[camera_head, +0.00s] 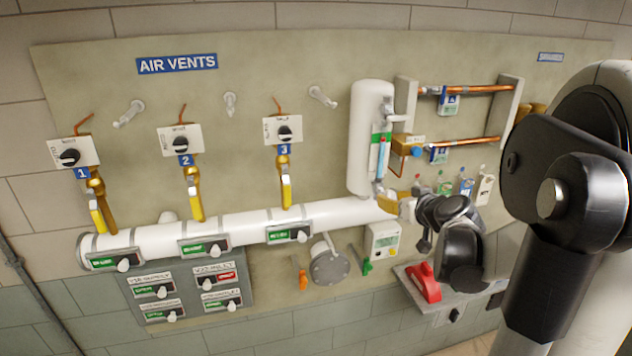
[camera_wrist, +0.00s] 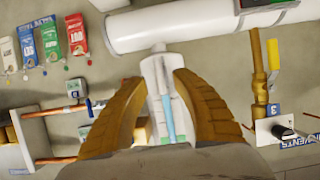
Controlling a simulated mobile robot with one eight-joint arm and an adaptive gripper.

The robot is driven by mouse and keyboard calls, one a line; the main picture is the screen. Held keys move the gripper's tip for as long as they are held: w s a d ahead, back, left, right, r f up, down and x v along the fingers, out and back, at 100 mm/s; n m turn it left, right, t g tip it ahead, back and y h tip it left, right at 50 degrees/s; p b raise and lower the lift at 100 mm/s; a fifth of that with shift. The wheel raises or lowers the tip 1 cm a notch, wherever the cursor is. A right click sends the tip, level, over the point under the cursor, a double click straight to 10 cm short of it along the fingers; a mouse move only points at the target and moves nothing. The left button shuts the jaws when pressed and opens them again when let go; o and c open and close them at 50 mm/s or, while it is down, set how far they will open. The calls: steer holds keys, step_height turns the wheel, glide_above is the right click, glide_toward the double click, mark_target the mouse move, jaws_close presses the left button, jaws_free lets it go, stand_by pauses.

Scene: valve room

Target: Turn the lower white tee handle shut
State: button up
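A white upright cylinder (camera_head: 370,130) hangs on the wall panel with a blue sight tube (camera_head: 382,158) along its right side. A white tee handle (camera_head: 389,112) shows at the tube's upper end. At the lower end my gripper (camera_head: 393,203) covers the fittings, so I cannot make out the lower tee handle in the head view. In the wrist view, which is upside down, my gripper (camera_wrist: 158,78) has its two tan fingers spread. The cylinder's lower end and blue tube (camera_wrist: 168,115) show between them. A small pale piece (camera_wrist: 158,48) lies just beyond the fingertips; whether it is the handle is unclear.
A thick white pipe (camera_head: 240,226) runs just below the cylinder. Copper pipes (camera_head: 470,89) lie to its right, with hanging tags (camera_head: 466,187) lower down. Yellow-handled air vent valves (camera_head: 285,190) stand left. A red object (camera_head: 425,282) sits on a shelf below my arm.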

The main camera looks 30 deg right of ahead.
steer(key=shift+x, duration=1.15)
jaws_close()
